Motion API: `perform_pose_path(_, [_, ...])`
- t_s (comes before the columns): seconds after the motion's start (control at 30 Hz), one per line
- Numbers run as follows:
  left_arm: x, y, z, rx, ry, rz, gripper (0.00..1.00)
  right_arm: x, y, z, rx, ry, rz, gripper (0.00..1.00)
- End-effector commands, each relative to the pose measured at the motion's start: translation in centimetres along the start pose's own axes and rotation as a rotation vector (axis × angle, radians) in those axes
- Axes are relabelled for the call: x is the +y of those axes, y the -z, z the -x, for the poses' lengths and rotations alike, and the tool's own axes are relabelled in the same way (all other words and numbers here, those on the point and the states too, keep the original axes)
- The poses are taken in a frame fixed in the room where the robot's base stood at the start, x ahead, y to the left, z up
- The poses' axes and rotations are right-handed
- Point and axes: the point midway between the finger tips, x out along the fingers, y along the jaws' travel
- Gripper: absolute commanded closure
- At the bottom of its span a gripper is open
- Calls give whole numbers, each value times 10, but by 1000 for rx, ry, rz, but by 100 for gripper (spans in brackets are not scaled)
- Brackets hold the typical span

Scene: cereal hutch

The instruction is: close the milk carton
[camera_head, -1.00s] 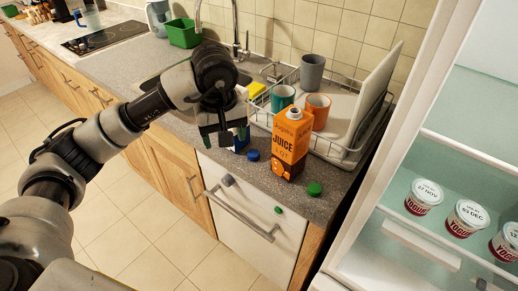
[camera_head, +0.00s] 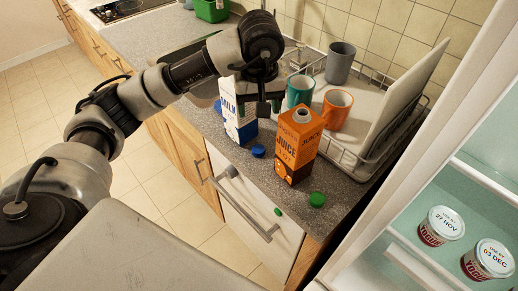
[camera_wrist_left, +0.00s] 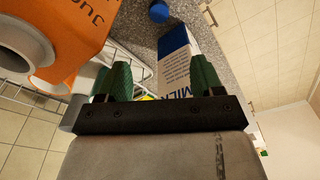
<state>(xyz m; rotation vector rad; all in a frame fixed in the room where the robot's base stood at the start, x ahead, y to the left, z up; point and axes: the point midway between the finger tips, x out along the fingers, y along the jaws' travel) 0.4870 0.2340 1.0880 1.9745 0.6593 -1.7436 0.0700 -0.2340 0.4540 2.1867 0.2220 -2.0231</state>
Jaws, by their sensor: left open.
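The milk carton (camera_head: 240,122), white with blue, stands upright on the grey counter, partly hidden behind my left gripper. It also shows in the left wrist view (camera_wrist_left: 178,62), beyond the fingers. A blue cap (camera_head: 258,151) lies on the counter just right of the carton's base, and the left wrist view shows it too (camera_wrist_left: 158,12). The carton's spout is hidden. My left gripper (camera_head: 262,106) is open and empty, in front of the carton's upper part. Its green-padded fingers (camera_wrist_left: 161,80) are apart. My right gripper is out of view.
An uncapped orange juice carton (camera_head: 297,150) stands close to the right of my gripper. A green cap (camera_head: 317,199) lies near the counter's front edge. A dish rack (camera_head: 357,158) with cups stands behind. The open fridge with yogurts (camera_head: 441,226) is at the right.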

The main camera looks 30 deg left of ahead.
Motion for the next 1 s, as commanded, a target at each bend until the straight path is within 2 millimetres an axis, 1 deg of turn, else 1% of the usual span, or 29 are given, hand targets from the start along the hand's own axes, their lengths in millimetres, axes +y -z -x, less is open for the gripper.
perform_pose_path(0.1, [-1, -3, -19, -6, 6, -1, 34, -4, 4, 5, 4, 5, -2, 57])
perform_pose_path(0.3, [-1, -8, -59, -6, 5, 0, 34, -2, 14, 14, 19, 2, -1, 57])
perform_pose_path(0.43, [-1, -10, -78, -4, 3, -1, 34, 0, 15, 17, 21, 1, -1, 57])
perform_pose_path(0.6, [0, -10, -88, -2, 1, 0, 34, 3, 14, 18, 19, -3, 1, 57])
perform_pose_path(0.87, [0, -9, -88, -2, 1, 0, 34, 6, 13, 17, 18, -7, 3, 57])
perform_pose_path(0.93, [0, -10, -91, -3, 2, 0, 34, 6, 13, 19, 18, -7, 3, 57])
perform_pose_path(1.0, [-1, -10, -99, -4, 4, -1, 34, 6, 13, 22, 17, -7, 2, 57])
